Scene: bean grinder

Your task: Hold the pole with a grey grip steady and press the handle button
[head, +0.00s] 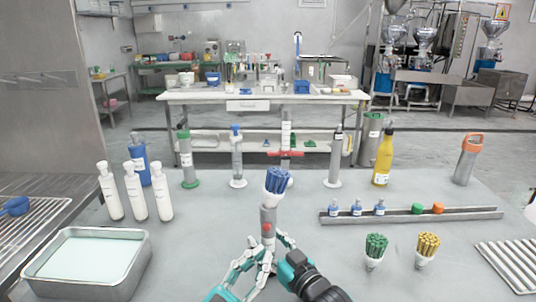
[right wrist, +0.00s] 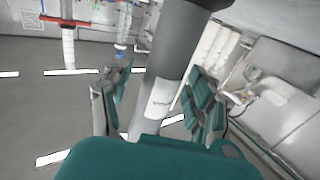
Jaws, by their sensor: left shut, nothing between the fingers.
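The pole with a grey grip (head: 268,217) stands near the front middle of the table in the head view, with a bunch of blue bristles (head: 277,181) at its top. A red button (head: 266,229) shows on its front. My left gripper (head: 248,250) is shut and empty, close to the pole's lower left side; whether it touches cannot be told. My right gripper (head: 277,250) is at the pole's lower part. In the right wrist view the grey pole (right wrist: 172,65) runs between the spread fingers of my right gripper (right wrist: 160,95), with gaps on both sides. The pole's foot is hidden.
A metal tray (head: 128,283) stands at the left, near white bottles (head: 135,190). Green (head: 376,248) and yellow (head: 427,245) brushes stand right of my grippers. A metal rail (head: 470,212) holds small bottles and caps. A yellow bottle (head: 383,158) stands behind it.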

